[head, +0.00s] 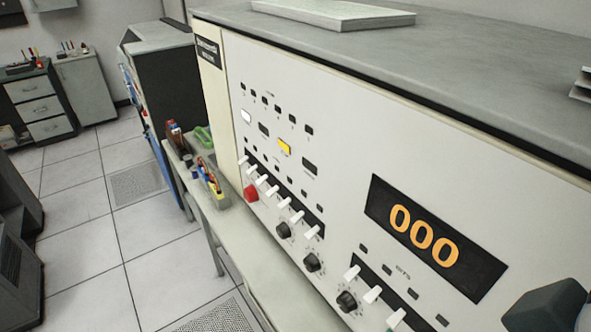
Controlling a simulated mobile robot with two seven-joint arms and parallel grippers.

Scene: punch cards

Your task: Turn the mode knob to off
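Three black round knobs sit along the lower part of the cream machine panel (335,120): an upper left knob (283,230), a middle knob (313,262) and a lower right knob (346,301). Their labels are too small to read, so I cannot tell which is the mode knob or where its pointer stands. A dark blocky part (545,306) at the bottom right corner looks like part of my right arm or gripper, apart from the knobs in the picture. Its fingers cannot be made out. My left gripper is not in view.
White toggle switches (297,215), a red button (251,193) and an orange "000" display (424,235) surround the knobs. A narrow ledge (262,265) runs below the panel, with a tool tray (212,185) at its far end. Tiled floor (85,240) lies open at left.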

